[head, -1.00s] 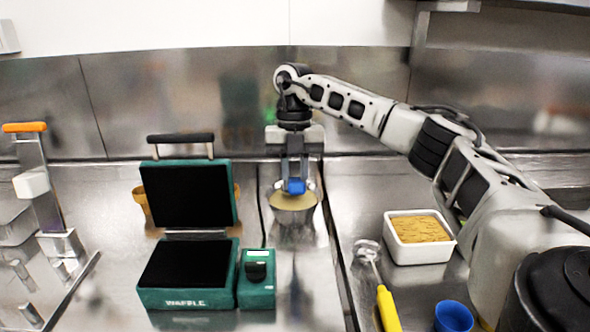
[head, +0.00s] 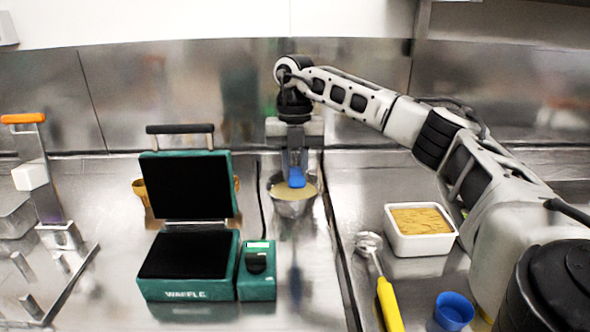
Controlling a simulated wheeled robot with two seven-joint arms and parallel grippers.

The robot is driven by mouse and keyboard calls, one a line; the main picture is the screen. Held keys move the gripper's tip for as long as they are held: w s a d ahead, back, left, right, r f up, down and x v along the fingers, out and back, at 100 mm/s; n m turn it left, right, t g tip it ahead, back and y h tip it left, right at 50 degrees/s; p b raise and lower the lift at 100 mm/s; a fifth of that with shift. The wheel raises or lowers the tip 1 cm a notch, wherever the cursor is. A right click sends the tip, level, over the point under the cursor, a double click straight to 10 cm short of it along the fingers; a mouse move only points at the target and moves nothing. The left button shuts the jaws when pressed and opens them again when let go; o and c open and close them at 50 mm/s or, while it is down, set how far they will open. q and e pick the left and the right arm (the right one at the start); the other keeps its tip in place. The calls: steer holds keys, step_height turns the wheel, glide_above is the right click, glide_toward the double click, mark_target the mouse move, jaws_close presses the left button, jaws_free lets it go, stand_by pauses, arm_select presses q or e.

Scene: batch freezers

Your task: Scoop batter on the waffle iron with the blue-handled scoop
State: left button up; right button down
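The green waffle iron (head: 188,292) stands open at centre left, its dark lid plate upright and its lower plate bare and black. A metal bowl (head: 294,209) with pale yellow batter (head: 306,191) stands to its right, farther back. My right gripper (head: 293,165) points down over the bowl, shut on the blue-handled scoop (head: 297,178). The blue handle shows between and below the fingers; the scoop's head is hidden, and I cannot tell how deep in the batter it is. My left gripper is not in view.
A white tub of yellowish food (head: 420,245), a yellow-handled scoop (head: 388,302) and a blue cup (head: 454,311) are on the right counter. An orange-topped metal device (head: 40,180) stands at far left.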

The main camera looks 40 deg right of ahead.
mark_target(295, 171)
steer(key=shift+r, duration=0.55)
steer(key=shift+s+a+r, duration=0.1)
steer(key=shift+r, duration=0.35)
steer(key=shift+a+r, duration=0.1)
steer(key=shift+r, duration=0.35)
steer(key=shift+s+a+f+t+b, duration=0.1)
steer(key=shift+s+f+t+b, duration=0.2)
steer(key=shift+b, duration=0.35)
steer(key=shift+s+a+h+b, duration=0.2)
steer(key=shift+h+b, duration=0.2)
steer(key=shift+b, duration=0.15)
steer(key=shift+s+a+t+h+b, duration=0.15)
steer(key=shift+t+h+b, duration=0.15)
steer(key=shift+t+b, duration=0.25)
steer(key=shift+s+a+t+h+b, duration=0.4)
steer(key=shift+t+h+b, duration=0.15)
steer(key=shift+b, duration=0.55)
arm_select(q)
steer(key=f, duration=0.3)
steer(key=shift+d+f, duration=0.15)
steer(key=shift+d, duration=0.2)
arm_select(e)
steer(key=shift+s+r, duration=0.1)
steer(key=shift+r, duration=0.1)
